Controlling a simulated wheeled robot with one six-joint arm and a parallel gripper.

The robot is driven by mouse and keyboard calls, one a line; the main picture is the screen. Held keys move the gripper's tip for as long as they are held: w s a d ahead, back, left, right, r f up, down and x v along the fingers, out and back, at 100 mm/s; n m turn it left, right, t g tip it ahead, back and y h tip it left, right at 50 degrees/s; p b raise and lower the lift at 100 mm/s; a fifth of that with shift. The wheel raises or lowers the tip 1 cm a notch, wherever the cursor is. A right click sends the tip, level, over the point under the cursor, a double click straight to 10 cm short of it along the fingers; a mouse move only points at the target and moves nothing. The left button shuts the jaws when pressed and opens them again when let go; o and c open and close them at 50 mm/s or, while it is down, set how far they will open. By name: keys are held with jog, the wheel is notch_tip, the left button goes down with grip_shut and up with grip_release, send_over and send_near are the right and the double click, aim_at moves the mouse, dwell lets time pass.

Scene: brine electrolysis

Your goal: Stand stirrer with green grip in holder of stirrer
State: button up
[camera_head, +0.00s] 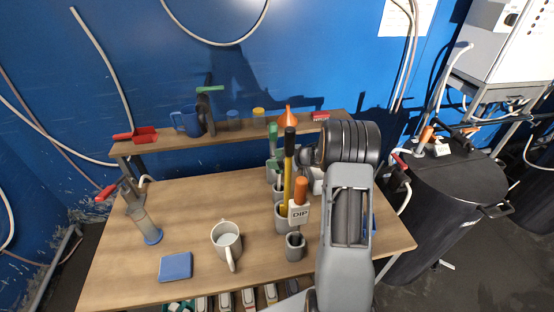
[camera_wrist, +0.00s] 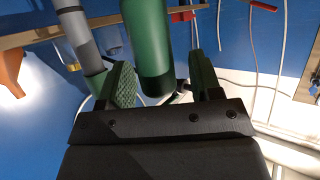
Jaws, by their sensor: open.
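A green upright grip (camera_head: 272,131) shows at the back of a group of grey holders on the bench, left of my gripper (camera_head: 305,157). In the wrist view a large green cylinder (camera_wrist: 148,45), which looks like this grip, is in front of and between the fingers of my gripper (camera_wrist: 160,85). The fingers are apart, with a gap beside the cylinder; contact cannot be told. The lower part of the stirrer is hidden. Grey cup-like holders (camera_head: 295,248) stand in a row; I cannot tell which is the stirrer's.
A yellow tool with a black top (camera_head: 289,145) and an orange-gripped tool (camera_head: 300,190) with a DIP label stand close to my arm. A mug (camera_head: 226,240) and blue pad (camera_head: 175,266) lie left. The shelf holds an orange funnel (camera_head: 287,115). The bench's left middle is clear.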

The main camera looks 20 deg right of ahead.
jog(key=b+v, duration=0.2)
jog(key=v, duration=1.2)
jog(key=shift+w, duration=0.15)
dwell(0.5)
